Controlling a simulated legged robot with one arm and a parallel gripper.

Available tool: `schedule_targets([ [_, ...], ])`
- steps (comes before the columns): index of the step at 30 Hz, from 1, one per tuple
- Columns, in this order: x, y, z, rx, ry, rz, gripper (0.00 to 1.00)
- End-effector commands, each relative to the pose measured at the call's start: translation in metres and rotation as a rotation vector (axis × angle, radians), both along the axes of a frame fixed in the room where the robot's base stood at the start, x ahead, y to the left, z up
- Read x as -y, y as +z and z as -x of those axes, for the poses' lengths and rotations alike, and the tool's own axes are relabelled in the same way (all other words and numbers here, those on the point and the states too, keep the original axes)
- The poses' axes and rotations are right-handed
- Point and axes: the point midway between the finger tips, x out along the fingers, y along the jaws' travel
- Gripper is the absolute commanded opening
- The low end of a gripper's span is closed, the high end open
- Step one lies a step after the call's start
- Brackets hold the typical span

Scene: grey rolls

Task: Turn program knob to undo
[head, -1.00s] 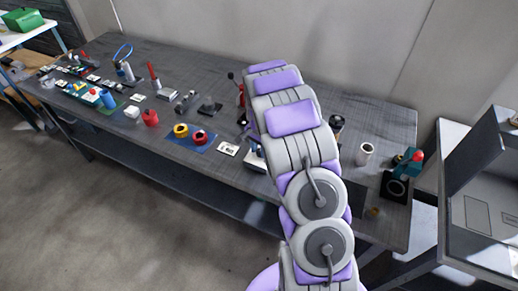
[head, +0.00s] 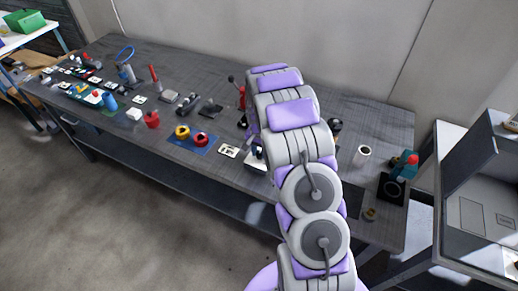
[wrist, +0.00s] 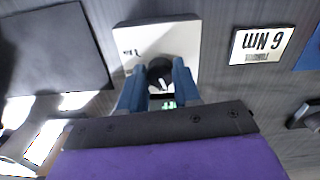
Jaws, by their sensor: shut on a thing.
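The program knob (wrist: 159,73) is a round black dial with a white pointer mark, on a white panel (wrist: 133,41) in the wrist view. My gripper (wrist: 158,85) has its two blue fingers shut on the knob, one on each side. A small green display (wrist: 168,104) shows just below the knob, between the fingers. The panel's lower part is hidden by the fingers and the gripper body. In the head view my arm covers the knob and gripper; only part of a white item (head: 257,160) shows at the arm's left edge.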

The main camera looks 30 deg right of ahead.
Motion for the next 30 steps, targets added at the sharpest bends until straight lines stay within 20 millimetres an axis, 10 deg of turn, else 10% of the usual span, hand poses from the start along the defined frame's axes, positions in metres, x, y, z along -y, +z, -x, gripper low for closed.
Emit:
schedule_targets([
  [30, 0.0010, 0.0032, -0.0050, 0.015, 0.420, 0.008, 0.02],
])
